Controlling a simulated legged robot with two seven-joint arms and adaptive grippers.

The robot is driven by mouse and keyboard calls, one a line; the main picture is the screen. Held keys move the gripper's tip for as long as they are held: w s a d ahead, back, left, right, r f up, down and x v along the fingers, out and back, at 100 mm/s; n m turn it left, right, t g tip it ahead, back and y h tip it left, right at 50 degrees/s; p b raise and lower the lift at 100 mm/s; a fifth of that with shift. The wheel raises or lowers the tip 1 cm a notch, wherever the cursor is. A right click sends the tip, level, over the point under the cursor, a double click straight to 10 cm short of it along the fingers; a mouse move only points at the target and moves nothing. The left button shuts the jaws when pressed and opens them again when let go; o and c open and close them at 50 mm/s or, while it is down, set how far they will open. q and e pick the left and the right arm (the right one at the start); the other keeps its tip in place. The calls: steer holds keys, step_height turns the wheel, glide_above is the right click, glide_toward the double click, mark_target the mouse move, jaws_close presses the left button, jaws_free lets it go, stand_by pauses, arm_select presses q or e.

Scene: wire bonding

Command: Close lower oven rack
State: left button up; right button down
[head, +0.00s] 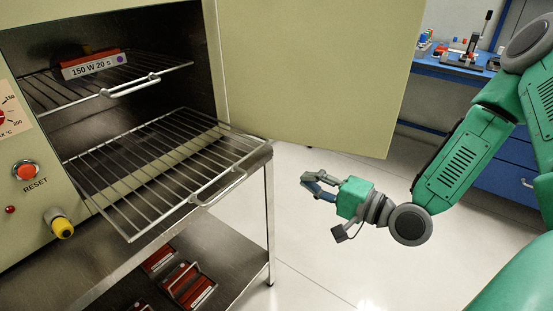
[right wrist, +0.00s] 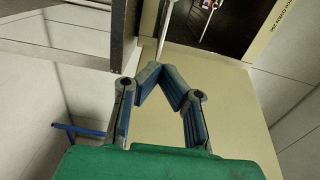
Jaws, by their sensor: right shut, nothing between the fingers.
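The lower oven rack (head: 165,165) is a wire shelf pulled far out of the oven, its front part reaching over the stand's edge. Its handle (head: 219,190) is at the front right. The oven (head: 110,60) stands open. My right gripper (head: 309,181) is shut and empty, to the right of the rack and apart from it, pointing left. In the right wrist view its fingers (right wrist: 160,70) meet at the tips. My left gripper is not in view.
The open oven door (head: 315,70) is above and behind my right gripper. The upper rack (head: 110,88) is inside, holding a red labelled box (head: 93,66). Red-framed items (head: 188,283) lie on the lower shelf. A blue workbench (head: 450,67) stands at the back right. Floor below the gripper is clear.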

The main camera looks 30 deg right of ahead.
steer(key=b, duration=0.3)
glide_toward(210, 132)
steer(key=b+x, duration=0.1)
steer(key=x, duration=0.2)
steer(key=b+x, duration=0.2)
steer(key=x, duration=0.1)
steer(key=b+x, duration=0.2)
steer(key=x, duration=0.1)
steer(key=shift+d+f, duration=0.15)
steer(key=shift+f, duration=0.25)
steer(key=shift+w+a+r+b, duration=0.1)
steer(key=shift+w+a+b, duration=0.15)
steer(key=shift+w, duration=0.3)
